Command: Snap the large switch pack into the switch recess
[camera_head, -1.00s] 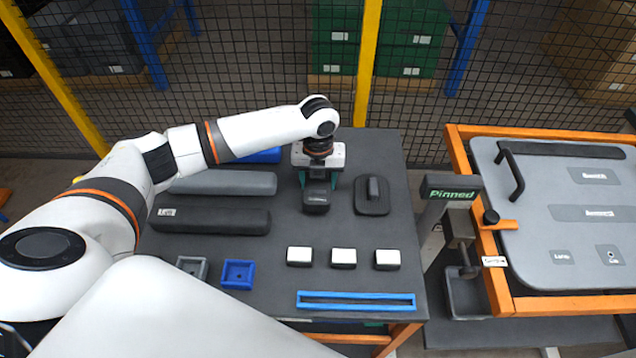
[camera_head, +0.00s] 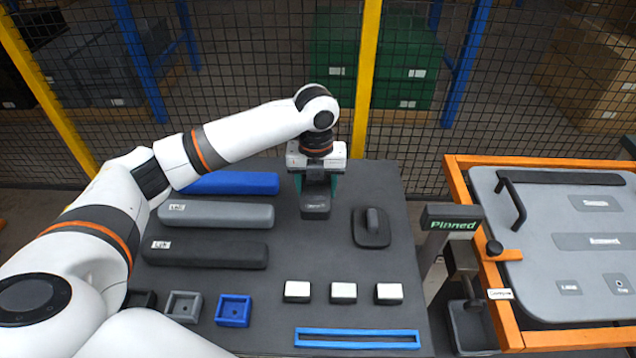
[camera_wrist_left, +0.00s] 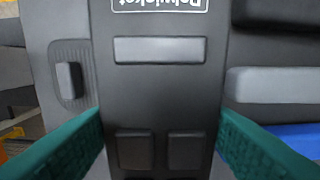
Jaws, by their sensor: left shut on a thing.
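My left gripper (camera_head: 316,182) is over the far middle of the dark table, with its teal fingers shut on a dark block, the large switch pack (camera_head: 316,207). In the left wrist view the pack (camera_wrist_left: 160,90) fills the middle, with an upside-down label, a pale strip and two square buttons. The teal fingers are at its two sides. Its underside is hidden. The grey door panel (camera_head: 550,265) lies in an orange frame at the right, with several labelled patches. I cannot tell which is the switch recess. My right gripper is not in view.
Blue (camera_head: 232,183), grey (camera_head: 225,215) and black bars (camera_head: 205,255) lie left. A black handled pad (camera_head: 371,232) is right of the pack. Small blocks (camera_head: 343,293), square trays (camera_head: 233,311) and a blue frame (camera_head: 357,338) are nearer. A "Pinned" sign post (camera_head: 453,222) stands between table and door.

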